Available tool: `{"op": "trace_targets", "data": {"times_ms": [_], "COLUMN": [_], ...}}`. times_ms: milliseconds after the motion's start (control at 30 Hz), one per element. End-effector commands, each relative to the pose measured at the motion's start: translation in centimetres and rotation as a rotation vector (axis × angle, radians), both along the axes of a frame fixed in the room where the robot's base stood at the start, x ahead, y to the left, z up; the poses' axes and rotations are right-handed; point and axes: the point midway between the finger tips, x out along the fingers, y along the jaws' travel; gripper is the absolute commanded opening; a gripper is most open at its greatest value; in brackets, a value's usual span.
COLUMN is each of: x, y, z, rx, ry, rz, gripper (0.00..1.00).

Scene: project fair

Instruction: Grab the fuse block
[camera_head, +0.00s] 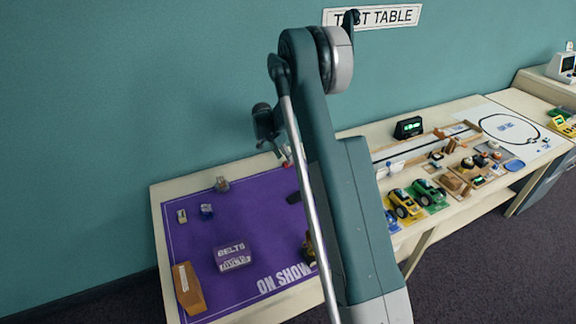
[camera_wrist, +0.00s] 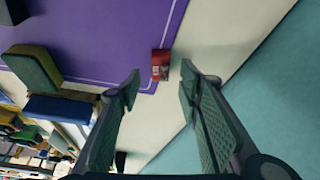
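A small red block (camera_wrist: 160,64) with a pale label lies at the edge of the purple mat in the wrist view. It looks like the fuse block, though its label is too small to read. In the head view a bit of red (camera_head: 287,154) shows beside my arm, likely the same block. My gripper (camera_wrist: 160,73) is open, its two green fingers wide apart. The block shows between and beyond the fingertips, with nothing held. In the head view my arm hides most of this area.
In the wrist view a green-and-blue object (camera_wrist: 45,80) stands left of my fingers. A teal wall (camera_wrist: 270,90) rises close on the right.

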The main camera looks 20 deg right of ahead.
Motion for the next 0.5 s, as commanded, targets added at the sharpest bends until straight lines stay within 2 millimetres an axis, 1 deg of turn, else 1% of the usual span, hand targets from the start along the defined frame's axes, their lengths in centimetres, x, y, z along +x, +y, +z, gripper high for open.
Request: {"op": "trace_targets", "data": {"times_ms": [33, 200, 300, 500], "x": [0.1, 0.3, 0.3, 0.3], "y": [-0.3, -0.9, -1.1, -1.2], "z": [-0.8, -2.3, -2.8, -2.8], "rx": [0.0, 0.0, 0.0, 0.0], "ry": [0.0, 0.0, 0.0, 0.0], "rz": [0.0, 0.0, 0.0, 0.0], "gripper": [0.35, 0.35, 0.35, 0.35]}}
